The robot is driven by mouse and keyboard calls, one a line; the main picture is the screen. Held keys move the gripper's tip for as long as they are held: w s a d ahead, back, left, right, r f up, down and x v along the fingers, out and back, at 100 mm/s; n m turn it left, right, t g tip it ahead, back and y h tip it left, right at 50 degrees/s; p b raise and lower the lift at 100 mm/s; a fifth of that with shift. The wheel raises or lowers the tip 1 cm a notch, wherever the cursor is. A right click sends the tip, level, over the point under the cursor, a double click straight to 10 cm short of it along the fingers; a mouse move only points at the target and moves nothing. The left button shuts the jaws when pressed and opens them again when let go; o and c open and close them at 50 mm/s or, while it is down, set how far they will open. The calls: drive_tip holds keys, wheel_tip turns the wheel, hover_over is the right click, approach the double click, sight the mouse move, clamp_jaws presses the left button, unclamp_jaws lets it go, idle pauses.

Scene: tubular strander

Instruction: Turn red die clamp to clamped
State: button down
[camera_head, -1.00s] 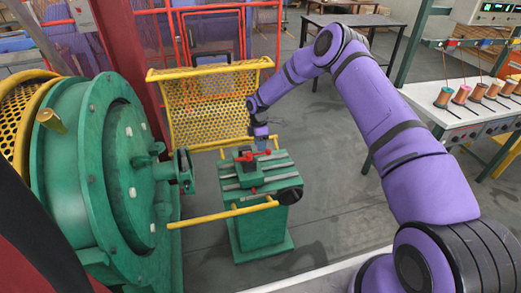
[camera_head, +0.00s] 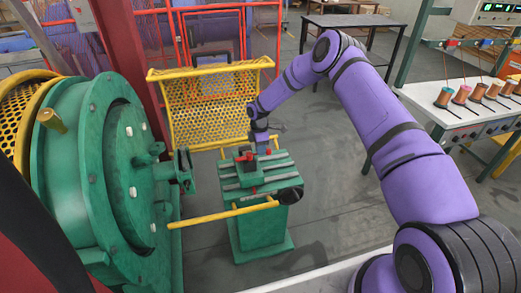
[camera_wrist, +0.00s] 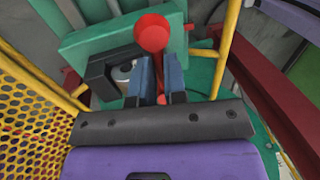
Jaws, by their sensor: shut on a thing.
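The red die clamp (camera_head: 246,156) sits on top of the green die stand (camera_head: 262,225) in the head view. Its red ball knob (camera_wrist: 152,33) and part of its lever show in the wrist view. My gripper (camera_wrist: 158,75) has its two blue fingers on either side of the red lever and is shut on it. In the head view my gripper (camera_head: 263,151) is at the right of the clamp and hides part of it. The lever's exact angle is hard to tell.
A large green drum (camera_head: 110,165) stands at the left. A yellow rail (camera_head: 225,213) runs in front of the stand, with a black knob (camera_head: 290,196) at its right side. A yellow mesh guard (camera_head: 208,108) is behind. The floor right of the stand is clear.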

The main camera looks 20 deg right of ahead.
drive_tip(key=s+a+m+t+y, duration=0.2)
drive_tip(key=s+a+m, duration=0.2)
drive_tip(key=m, duration=1.4)
drive_tip(key=shift+s+a, duration=0.3)
drive_tip(key=shift+s, duration=0.35)
drive_tip(key=c, duration=1.2)
unclamp_jaws()
drive_tip(key=shift+o, duration=0.2)
wheel_tip(320, 180, up, 11)
drive_tip(key=d, duration=0.2)
drive_tip(key=shift+f, duration=0.15)
